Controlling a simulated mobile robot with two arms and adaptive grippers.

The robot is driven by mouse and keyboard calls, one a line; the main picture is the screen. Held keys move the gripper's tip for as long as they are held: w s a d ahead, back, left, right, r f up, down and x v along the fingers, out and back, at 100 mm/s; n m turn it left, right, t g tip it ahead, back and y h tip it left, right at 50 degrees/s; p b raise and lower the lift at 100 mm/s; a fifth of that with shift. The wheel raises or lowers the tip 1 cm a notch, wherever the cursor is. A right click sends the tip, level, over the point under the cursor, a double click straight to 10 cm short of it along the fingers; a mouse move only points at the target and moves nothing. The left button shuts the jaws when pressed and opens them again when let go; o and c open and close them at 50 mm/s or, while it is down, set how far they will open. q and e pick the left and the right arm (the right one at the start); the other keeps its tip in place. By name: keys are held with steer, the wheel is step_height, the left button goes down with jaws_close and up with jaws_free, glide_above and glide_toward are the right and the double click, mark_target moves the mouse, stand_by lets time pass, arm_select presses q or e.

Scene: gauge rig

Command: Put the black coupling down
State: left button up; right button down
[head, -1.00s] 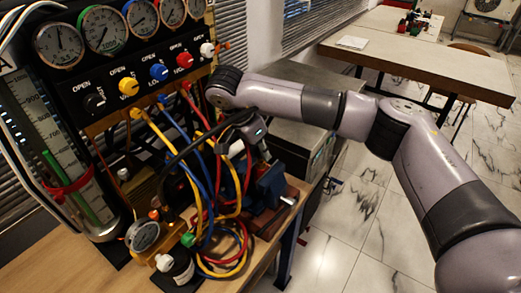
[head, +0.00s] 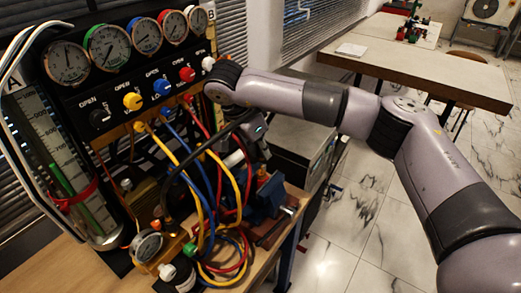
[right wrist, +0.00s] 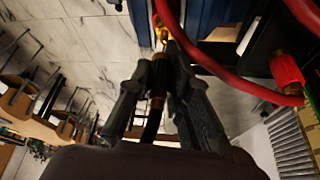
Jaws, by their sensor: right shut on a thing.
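My right gripper (right wrist: 160,78) is shut on the black coupling (right wrist: 157,98), which has brass-coloured parts and sits between the two fingers in the right wrist view. A black hose continues from it towards the wrist. In the head view the right gripper (head: 257,132) is beside the rig, below the white knob. Its fingertips and the coupling are hidden there by hoses and the gripper body. The black hose (head: 190,152) arcs from near the gripper down to the left. My left gripper is not in view.
The gauge panel (head: 150,85) has several dials and coloured knobs. Red, yellow and blue hoses (head: 215,205) hang in front and coil on the bench. A blue vise (head: 268,195), a small gauge (head: 147,246) and a bottle (head: 175,275) crowd the bench. Bare wood (head: 70,280) shows at the front left.

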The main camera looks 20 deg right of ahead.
steer(key=shift+r, duration=0.4)
steer(key=shift+f, duration=0.1)
